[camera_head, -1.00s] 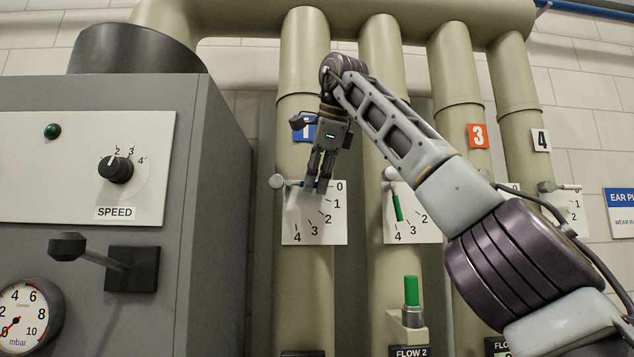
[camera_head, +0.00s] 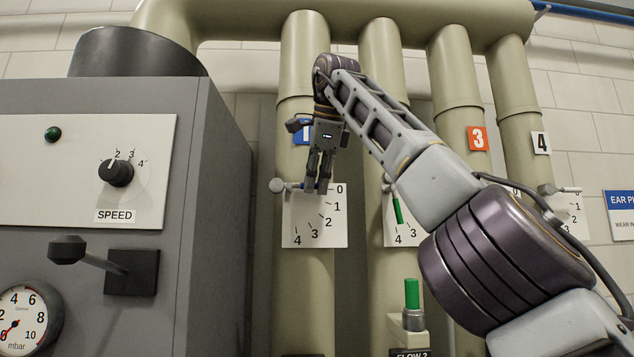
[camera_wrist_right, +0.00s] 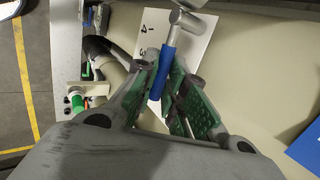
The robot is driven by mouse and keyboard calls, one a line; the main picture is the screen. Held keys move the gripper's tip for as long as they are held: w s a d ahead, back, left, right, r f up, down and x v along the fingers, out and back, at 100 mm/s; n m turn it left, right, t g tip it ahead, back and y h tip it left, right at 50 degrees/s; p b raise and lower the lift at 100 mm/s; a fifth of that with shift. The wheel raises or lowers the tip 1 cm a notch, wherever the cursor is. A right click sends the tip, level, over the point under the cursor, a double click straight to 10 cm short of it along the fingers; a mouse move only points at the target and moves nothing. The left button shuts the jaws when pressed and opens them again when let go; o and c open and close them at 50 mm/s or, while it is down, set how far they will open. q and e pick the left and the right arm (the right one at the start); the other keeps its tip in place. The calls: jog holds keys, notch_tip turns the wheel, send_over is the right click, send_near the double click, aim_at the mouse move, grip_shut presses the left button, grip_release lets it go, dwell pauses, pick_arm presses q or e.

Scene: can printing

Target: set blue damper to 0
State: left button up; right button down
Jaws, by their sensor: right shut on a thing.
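The blue damper's handle (camera_wrist_right: 163,72) runs from a grey pivot (camera_head: 277,185) at the upper left of its white scale plate (camera_head: 305,235) on the leftmost pipe. In the head view the handle lies roughly level, towards the 0 mark, and is mostly hidden by my fingers. My right gripper (camera_head: 318,188) points down and is shut on the handle. In the right wrist view the handle lies between the green finger pads (camera_wrist_right: 165,100). My left gripper is not in view.
The second pipe has a green damper handle (camera_head: 397,209) with its own scale plate. Below it is a green-topped fitting (camera_head: 412,293). A grey cabinet (camera_head: 215,200) with a speed knob (camera_head: 116,172) and lever (camera_head: 90,255) stands at the left. A dark gap separates cabinet and pipes.

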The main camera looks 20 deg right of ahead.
jog(key=shift+r, duration=0.1)
jog(key=c, duration=1.5)
grip_release()
jog(key=shift+a, duration=0.1)
jog(key=shift+o, duration=0.2)
jog(key=shift+f+y, duration=0.3)
